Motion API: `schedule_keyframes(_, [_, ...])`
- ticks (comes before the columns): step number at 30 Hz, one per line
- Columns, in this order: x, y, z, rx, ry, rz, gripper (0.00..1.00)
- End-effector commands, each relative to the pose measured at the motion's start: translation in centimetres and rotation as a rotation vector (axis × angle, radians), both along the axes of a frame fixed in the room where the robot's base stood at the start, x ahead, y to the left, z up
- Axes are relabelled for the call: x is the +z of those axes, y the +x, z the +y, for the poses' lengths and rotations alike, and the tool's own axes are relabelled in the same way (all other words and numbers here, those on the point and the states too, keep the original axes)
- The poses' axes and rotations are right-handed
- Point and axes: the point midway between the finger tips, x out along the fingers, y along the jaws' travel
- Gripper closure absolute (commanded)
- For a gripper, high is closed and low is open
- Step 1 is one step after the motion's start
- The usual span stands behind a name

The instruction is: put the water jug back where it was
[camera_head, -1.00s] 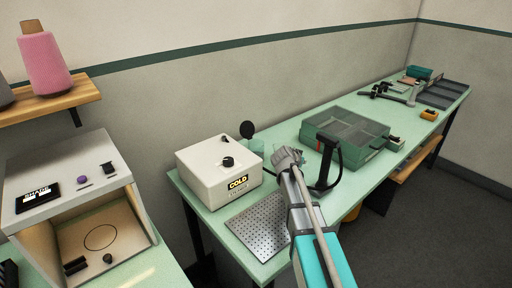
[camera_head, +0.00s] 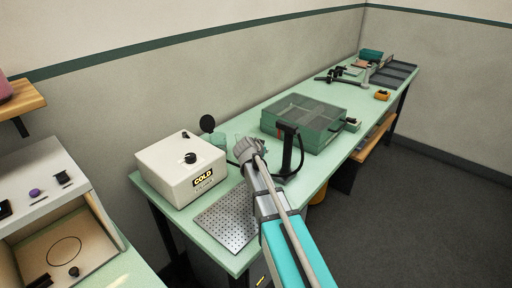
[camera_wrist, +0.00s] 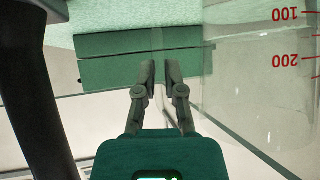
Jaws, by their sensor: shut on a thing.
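The water jug (camera_wrist: 245,75) is clear, with red 100 and 200 marks that appear upside down. It fills the right side of the wrist view. My gripper (camera_wrist: 160,72) has its fingers close together beside the jug's wall, shut on the jug. The exact part between the fingertips is transparent and hard to make out. In the head view my gripper (camera_head: 244,146) is above the green bench, between the white COLD box and the green clear-lidded case. The jug is barely discernible there, and its base is not clearly seen.
The white COLD box (camera_head: 180,168) stands left of my gripper. A perforated metal plate (camera_head: 228,217) lies at the bench's near end. The green case (camera_head: 310,118) stands to the right. Tools and dark trays (camera_head: 388,73) lie at the far end. A wooden shelf (camera_head: 22,108) is at left.

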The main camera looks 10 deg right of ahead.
Motion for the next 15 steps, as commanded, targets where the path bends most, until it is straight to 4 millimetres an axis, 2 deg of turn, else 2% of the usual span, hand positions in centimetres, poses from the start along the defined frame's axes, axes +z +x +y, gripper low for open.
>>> schedule_keyframes(1, [1.0, -0.1, 0.4, -0.007, 0.001, 0.001, 1.00])
schedule_keyframes(15, [6.9, -2.4, 3.7, -0.157, 0.008, 0.008, 1.00])
